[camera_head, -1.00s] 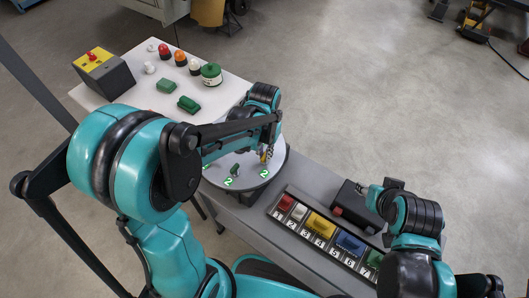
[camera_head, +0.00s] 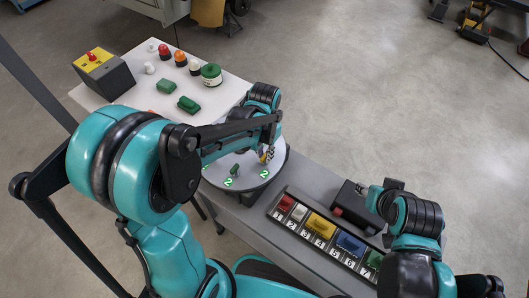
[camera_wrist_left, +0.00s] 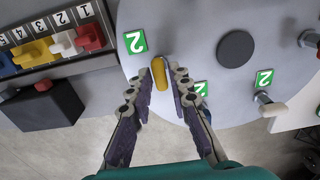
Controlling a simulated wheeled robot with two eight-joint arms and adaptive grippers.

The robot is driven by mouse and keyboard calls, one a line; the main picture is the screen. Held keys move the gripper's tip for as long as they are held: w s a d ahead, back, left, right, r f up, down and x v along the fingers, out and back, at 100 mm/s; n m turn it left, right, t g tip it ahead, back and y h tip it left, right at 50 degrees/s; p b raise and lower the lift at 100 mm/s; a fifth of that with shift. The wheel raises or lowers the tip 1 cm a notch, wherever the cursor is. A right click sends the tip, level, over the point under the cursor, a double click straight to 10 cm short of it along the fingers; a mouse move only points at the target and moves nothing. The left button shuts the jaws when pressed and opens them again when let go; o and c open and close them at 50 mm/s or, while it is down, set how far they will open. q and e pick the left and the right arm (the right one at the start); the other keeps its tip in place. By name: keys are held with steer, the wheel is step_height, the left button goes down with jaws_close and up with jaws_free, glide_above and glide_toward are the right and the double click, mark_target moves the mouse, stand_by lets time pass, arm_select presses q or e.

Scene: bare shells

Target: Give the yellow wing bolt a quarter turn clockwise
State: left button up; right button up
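The yellow wing bolt (camera_wrist_left: 159,75) stands on the round pale plate (camera_wrist_left: 200,20), next to a green label marked 2. In the left wrist view its wing points nearly straight up the picture, between the fingertips of my left gripper (camera_wrist_left: 160,70). The fingers are parted, with a narrow gap showing on each side of the wing. In the head view my left gripper (camera_head: 268,153) is low over the plate's right part, and the bolt is small there. My right gripper (camera_head: 372,192) is beside a dark box, away from the plate; its fingers are unclear.
A dark round knob (camera_wrist_left: 235,48) and other bolts (camera_wrist_left: 269,106) stand on the plate. A numbered rack of coloured pieces (camera_head: 290,221) lies to the right in the head view. A white table (camera_head: 140,97) with buttons and green blocks stands behind.

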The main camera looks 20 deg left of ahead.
arm_select(q)
steer(key=shift+o, duration=0.3)
step_height(320, 180, up, 12)
stand_by(0.5)
stand_by(0.3)
steer(key=n+t+b, duration=0.2)
steer(key=t+b, duration=0.1)
steer(key=t, duration=0.1)
glide_toward(264, 155)
steer(key=s+a+r, duration=0.2)
steer(key=s+a, duration=0.1)
steer(key=shift+s+a+f+n+t+b, duration=0.3)
steer(key=shift+s+f+t, duration=0.2)
steer(key=shift+s+f, duration=0.2)
steer(key=shift+s+a+f+n+t+b, duration=0.2)
steer(key=shift+s+f+n+t+b, duration=0.1)
steer(key=shift+s+f+t, duration=0.3)
steer(key=shift+s+a+f+n+t+b, duration=0.3)
steer(key=shift+s+f+t, duration=0.1)
steer(key=shift+s+f, duration=0.3)
